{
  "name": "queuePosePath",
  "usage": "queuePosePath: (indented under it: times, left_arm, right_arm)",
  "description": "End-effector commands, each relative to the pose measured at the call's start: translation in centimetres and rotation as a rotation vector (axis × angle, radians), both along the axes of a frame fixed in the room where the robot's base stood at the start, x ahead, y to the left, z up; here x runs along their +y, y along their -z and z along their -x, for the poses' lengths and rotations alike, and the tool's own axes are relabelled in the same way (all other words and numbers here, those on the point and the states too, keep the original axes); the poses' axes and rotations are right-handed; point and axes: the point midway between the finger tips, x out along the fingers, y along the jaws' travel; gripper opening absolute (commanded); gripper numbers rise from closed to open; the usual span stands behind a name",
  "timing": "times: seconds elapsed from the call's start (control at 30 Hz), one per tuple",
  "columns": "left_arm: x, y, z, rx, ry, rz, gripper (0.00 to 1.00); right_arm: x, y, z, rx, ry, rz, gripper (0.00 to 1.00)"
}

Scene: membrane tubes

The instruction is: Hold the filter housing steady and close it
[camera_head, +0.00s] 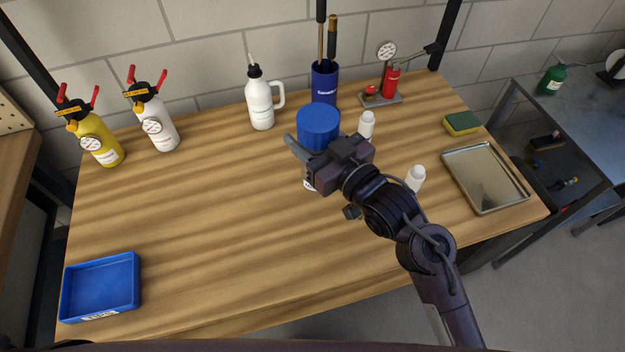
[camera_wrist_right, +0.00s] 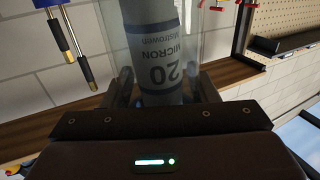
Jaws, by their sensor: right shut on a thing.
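A blue ribbed cap (camera_head: 318,122) shows above my right gripper (camera_head: 308,152) in the head view, at the middle back of the table. In the right wrist view a clear filter housing (camera_wrist_right: 200,45) stands between the fingers of my right gripper (camera_wrist_right: 163,85), with a white cartridge (camera_wrist_right: 157,45) marked "20 MICRON" inside it. My right gripper is shut on the housing. In the head view the gripper hides most of the housing, so I cannot tell how the cap sits on it. My left gripper is in neither view.
Two white cylinders (camera_head: 367,125) (camera_head: 415,178) stand close to my right arm. A white jug (camera_head: 261,100), a blue brush cup (camera_head: 325,84) and a gauge stand (camera_head: 382,97) line the back. A metal tray (camera_head: 505,204) lies right, a blue tray (camera_head: 137,283) front left. The left middle is clear.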

Motion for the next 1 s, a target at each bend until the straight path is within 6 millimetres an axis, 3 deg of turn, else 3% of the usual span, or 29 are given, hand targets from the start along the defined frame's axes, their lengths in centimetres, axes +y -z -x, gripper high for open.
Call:
queuePosePath:
  times: [0.2,0.33,0.5,0.77,1.0]
  left_arm:
    - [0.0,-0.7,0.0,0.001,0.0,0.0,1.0]
    - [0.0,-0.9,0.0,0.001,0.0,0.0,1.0]
    - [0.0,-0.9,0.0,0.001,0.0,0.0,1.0]
    - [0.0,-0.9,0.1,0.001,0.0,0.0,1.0]
    - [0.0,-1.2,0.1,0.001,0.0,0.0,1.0]
  right_arm:
    - [0.0,5.5,0.0,0.001,0.001,-0.002,0.0]
    - [0.0,7.7,0.0,-0.002,0.001,-0.001,0.0]
    - [0.0,8.7,0.0,-0.005,0.001,-0.002,0.0]
    - [0.0,8.8,0.0,-0.005,0.001,-0.002,0.0]
    - [0.0,11.6,-0.1,-0.002,0.001,-0.002,0.0]
